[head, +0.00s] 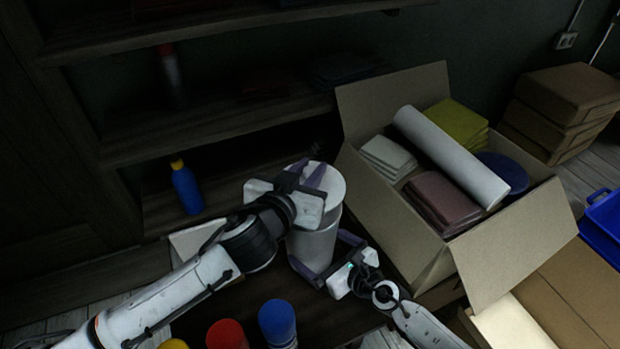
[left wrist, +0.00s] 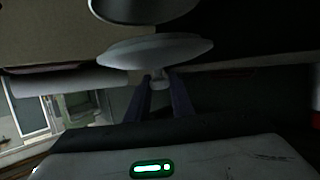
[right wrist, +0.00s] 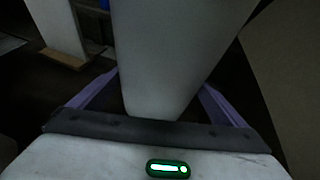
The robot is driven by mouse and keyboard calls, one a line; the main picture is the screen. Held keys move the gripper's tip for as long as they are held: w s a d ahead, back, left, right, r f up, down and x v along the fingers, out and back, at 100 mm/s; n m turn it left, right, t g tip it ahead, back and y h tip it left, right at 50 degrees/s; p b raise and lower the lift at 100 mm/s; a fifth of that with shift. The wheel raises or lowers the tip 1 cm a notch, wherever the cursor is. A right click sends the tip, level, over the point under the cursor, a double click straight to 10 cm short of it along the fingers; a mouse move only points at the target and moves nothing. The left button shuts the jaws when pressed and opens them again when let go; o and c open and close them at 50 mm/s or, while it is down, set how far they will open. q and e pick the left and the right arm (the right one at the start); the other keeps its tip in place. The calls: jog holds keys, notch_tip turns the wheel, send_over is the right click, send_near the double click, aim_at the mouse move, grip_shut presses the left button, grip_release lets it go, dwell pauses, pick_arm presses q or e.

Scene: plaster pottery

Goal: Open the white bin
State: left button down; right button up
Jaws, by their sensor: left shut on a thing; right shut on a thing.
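The white bin (head: 314,246) is an upright pale cylinder on the dark table. My right gripper (head: 325,254) has its purple fingers around the bin's lower body, one on each side; the bin (right wrist: 170,50) fills the space between them in the right wrist view. My left gripper (head: 304,176) is above the bin, over its round lid (head: 330,184). In the left wrist view its fingers (left wrist: 158,86) close on the small knob of the lid (left wrist: 155,50). A round rim, apparently the bin's (left wrist: 135,10), shows beyond the lid, with a gap between.
A cardboard box (head: 400,222) with a white roll (head: 450,155) stands close to the right. Red (head: 226,335) and blue (head: 277,322) bottles stand at the table's front. A dark shelf (head: 215,130) with a blue bottle (head: 186,188) is behind.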

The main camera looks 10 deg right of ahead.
jog(key=o, duration=1.2)
jog(key=shift+c, duration=0.2)
